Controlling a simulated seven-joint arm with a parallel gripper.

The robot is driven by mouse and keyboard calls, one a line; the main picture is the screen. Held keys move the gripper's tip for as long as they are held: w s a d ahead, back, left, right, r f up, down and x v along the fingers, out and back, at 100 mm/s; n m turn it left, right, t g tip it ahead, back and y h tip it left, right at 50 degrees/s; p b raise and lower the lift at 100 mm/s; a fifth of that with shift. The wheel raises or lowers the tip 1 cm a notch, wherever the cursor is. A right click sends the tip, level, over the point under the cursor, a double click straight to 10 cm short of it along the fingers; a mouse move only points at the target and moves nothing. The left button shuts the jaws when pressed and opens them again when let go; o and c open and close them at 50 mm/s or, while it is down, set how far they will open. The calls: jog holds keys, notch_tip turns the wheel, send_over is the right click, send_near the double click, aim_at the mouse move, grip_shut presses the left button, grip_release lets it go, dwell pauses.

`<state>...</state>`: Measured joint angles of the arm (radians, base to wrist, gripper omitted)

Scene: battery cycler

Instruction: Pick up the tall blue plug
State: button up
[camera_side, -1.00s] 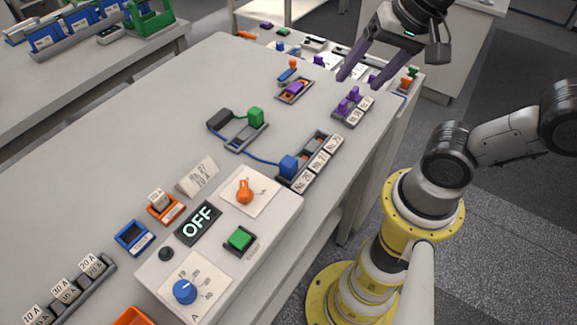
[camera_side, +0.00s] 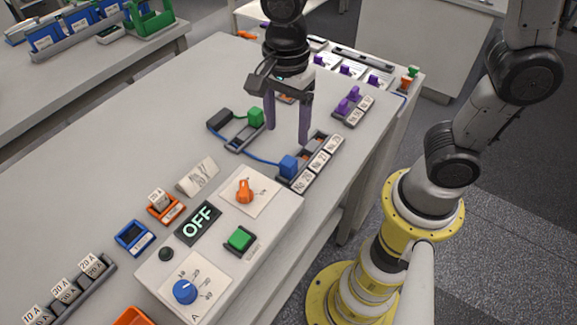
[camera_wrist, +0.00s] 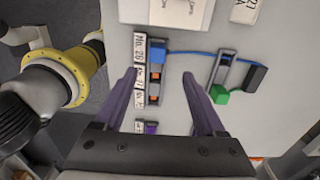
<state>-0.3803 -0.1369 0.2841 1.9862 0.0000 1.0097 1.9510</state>
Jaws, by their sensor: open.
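A blue plug (camera_side: 288,166) stands at the near end of a grey slotted holder (camera_side: 299,183) with white number labels. A blue cable (camera_side: 258,159) runs from it to the left. It also shows in the wrist view (camera_wrist: 155,58), at the upper end of the holder, with orange slots below it. My gripper (camera_side: 287,137) points down, open and empty, above and behind the blue plug. In the wrist view my gripper's two fingers (camera_wrist: 159,75) lie either side of the holder, with the blue plug near their tips. The fingers look apart from it.
A green plug (camera_side: 256,117) and a dark plug (camera_side: 219,119) sit by a grey holder to the left. Purple plugs (camera_side: 348,101) stand in a labelled holder to the right. The control box (camera_side: 215,235) reading OFF is nearer.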

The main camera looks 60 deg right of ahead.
aim_at(288, 160)
notch_tip(288, 160, down, 4)
jog(key=shift+f, duration=0.25)
jog(key=shift+s+a+f, duration=0.1)
jog(key=shift+s+f, duration=0.05)
jog(key=shift+f, duration=1.2)
jog(key=shift+s+f, duration=0.1)
jog(key=shift+f, duration=1.2)
grip_shut()
